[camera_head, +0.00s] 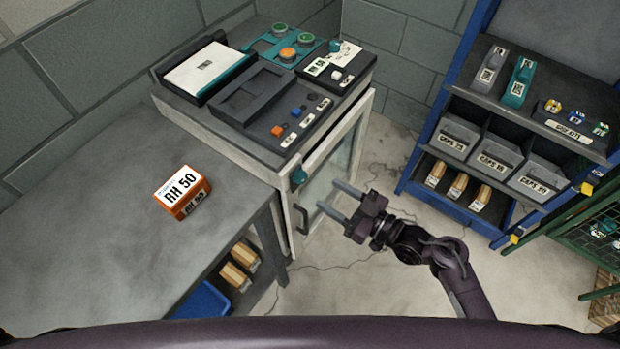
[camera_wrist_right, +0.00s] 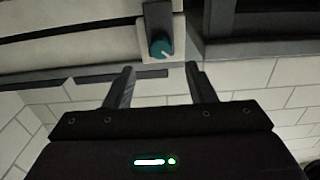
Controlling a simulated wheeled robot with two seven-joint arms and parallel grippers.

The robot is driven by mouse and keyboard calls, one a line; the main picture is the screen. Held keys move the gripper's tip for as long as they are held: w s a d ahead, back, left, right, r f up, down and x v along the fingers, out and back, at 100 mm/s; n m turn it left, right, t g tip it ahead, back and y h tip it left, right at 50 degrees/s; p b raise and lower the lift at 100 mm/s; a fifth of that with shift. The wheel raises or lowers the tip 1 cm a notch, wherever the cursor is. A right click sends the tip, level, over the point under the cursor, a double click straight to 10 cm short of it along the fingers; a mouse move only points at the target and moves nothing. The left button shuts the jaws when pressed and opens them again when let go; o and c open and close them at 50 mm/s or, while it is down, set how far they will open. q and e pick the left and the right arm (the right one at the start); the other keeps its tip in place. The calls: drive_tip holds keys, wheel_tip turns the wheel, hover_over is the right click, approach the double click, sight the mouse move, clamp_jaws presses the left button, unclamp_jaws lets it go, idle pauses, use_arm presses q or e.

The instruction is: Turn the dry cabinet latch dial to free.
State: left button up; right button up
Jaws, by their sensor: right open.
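The dry cabinet (camera_head: 345,150) stands in the middle of the head view, with a pale frame and a glass door. Its latch dial (camera_head: 299,176) is a small teal knob at the upper left of the door front. In the right wrist view the teal dial (camera_wrist_right: 160,47) has a pale pointer mark and sits beyond the fingertips, between them. My right gripper (camera_head: 333,197) is open and empty, in front of the door and a little to the right of and below the dial, apart from it. My left gripper is not in view.
A dark door handle (camera_head: 300,219) is just below the dial. An orange RH 50 box (camera_head: 183,192) lies on the grey bench (camera_head: 90,260) at left. A blue shelf rack (camera_head: 425,140) stands at right.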

sight(305, 180)
drive_tip(key=x, duration=0.6)
drive_tip(key=shift+a+r+p, duration=0.1)
drive_tip(key=shift+a+p, duration=0.15)
drive_tip(key=shift+p, duration=0.15)
drive_tip(key=shift+w+a, duration=0.2)
drive_tip(key=shift+c, duration=0.4)
drive_tip(key=shift+w, duration=0.1)
drive_tip(key=c, duration=0.9)
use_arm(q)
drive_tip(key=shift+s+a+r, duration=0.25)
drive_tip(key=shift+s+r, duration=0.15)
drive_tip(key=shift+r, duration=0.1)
